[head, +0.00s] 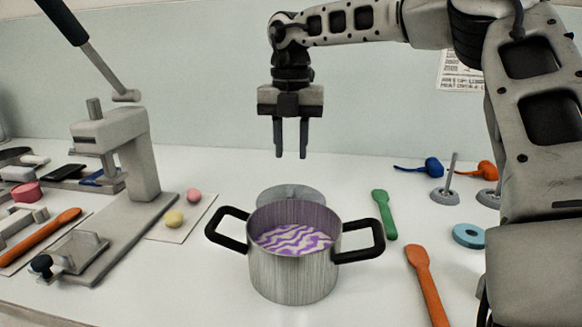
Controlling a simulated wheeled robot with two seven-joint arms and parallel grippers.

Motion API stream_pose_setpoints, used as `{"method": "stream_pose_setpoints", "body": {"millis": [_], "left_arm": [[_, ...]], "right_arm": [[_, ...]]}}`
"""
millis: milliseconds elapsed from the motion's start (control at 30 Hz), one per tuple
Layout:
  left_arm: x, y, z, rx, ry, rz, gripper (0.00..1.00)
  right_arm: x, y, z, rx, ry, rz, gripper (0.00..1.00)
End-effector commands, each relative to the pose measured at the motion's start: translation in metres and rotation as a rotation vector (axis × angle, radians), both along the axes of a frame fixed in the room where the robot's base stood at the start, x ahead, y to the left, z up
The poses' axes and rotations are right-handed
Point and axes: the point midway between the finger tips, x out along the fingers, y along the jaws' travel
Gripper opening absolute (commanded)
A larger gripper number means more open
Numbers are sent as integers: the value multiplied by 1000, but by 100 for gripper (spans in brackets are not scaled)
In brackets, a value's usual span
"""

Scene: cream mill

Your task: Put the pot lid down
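A steel pot (293,270) with two black side handles stands on the white table, with purple and white striped contents inside. The pot lid (291,194), a grey disc with a small raised middle, shows just behind the pot. The pot rim hides its near part, so I cannot tell whether it touches the pot. My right gripper (291,152) hangs above the lid, pointing down. Its two dark fingers are apart with nothing between them. My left gripper is not in view.
A grey lever press (130,150) stands at left, near pink (194,195) and yellow (174,218) pieces. Green (384,214) and orange (427,282) spoons and a teal ring (468,235) lie at right. Bare table shows behind the pot.

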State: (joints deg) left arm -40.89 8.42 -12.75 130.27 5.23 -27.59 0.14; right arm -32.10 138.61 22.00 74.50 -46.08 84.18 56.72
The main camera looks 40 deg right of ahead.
Motion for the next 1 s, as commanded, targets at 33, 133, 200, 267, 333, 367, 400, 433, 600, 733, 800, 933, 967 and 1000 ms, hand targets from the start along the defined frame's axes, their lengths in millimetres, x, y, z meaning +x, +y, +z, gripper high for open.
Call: {"method": "stream_pose_setpoints", "body": {"millis": [33,133,200,267,333,367,400,433,600,733,800,933,967,1000], "left_arm": [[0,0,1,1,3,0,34],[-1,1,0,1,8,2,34],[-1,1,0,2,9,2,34],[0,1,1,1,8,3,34],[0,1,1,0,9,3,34],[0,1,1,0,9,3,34],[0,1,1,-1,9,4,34],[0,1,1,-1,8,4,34],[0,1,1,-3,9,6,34],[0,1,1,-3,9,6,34],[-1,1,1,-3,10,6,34],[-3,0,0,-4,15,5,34],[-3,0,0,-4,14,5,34],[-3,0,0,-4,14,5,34]], "right_arm": [[0,0,11,-1,-3,-1,30],[1,0,24,-2,-1,-1,30],[0,0,29,0,0,0,30],[0,0,32,0,0,0,30],[0,0,34,1,-1,0,30],[0,0,34,1,-1,0,30],[0,0,34,1,-1,0,30],[0,0,34,1,1,0,30],[0,0,34,1,1,0,30],[0,0,34,1,1,0,30],[0,0,34,1,1,0,30],[0,0,34,1,1,0,30],[0,0,34,1,1,0,30],[0,0,34,1,1,0,30]]}}
